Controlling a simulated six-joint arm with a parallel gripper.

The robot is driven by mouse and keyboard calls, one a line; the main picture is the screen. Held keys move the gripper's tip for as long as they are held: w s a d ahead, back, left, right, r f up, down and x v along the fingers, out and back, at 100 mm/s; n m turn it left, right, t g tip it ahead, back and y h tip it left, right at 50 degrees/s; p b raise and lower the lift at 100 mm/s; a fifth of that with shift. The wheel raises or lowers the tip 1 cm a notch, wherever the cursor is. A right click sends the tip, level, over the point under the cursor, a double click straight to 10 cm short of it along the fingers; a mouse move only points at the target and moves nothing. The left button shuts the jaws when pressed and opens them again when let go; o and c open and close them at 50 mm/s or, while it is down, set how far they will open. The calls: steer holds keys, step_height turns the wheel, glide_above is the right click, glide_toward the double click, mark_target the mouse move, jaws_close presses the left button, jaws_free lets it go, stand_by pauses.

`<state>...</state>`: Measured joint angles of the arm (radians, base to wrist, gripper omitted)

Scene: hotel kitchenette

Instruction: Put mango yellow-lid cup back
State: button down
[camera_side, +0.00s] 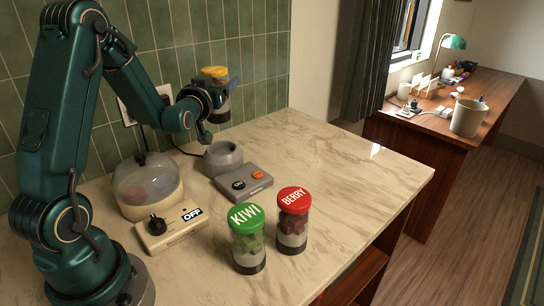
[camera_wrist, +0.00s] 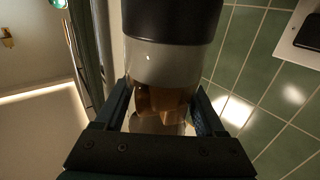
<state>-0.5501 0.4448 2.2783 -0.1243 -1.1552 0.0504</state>
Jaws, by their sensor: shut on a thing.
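The mango yellow-lid cup (camera_side: 214,71) is up in the air near the tiled wall, above and behind the grey blender base. Its yellow top is uppermost and its dark base is below. My gripper (camera_side: 217,92) is shut around its middle. In the wrist view the cup (camera_wrist: 168,65) shows a black base, a grey band and orange pieces behind clear plastic, between the two fingers of my gripper (camera_wrist: 162,110). Its lid is hidden there.
The green-lid KIWI cup (camera_side: 247,245) and red-lid BERRY cup (camera_side: 293,222) stand upright at the counter's front. The grey blender base (camera_side: 243,182) has an empty-looking round holder (camera_side: 222,158) behind it. A domed appliance (camera_side: 147,185) and OFF control box (camera_side: 172,232) stand left. The counter's right is clear.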

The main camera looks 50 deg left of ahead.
steer(key=shift+f, duration=0.1)
steer(key=shift+f, duration=4.65)
steer(key=shift+f, duration=0.15)
jaws_free()
steer(key=shift+f, duration=0.1)
steer(key=shift+v, duration=2.6)
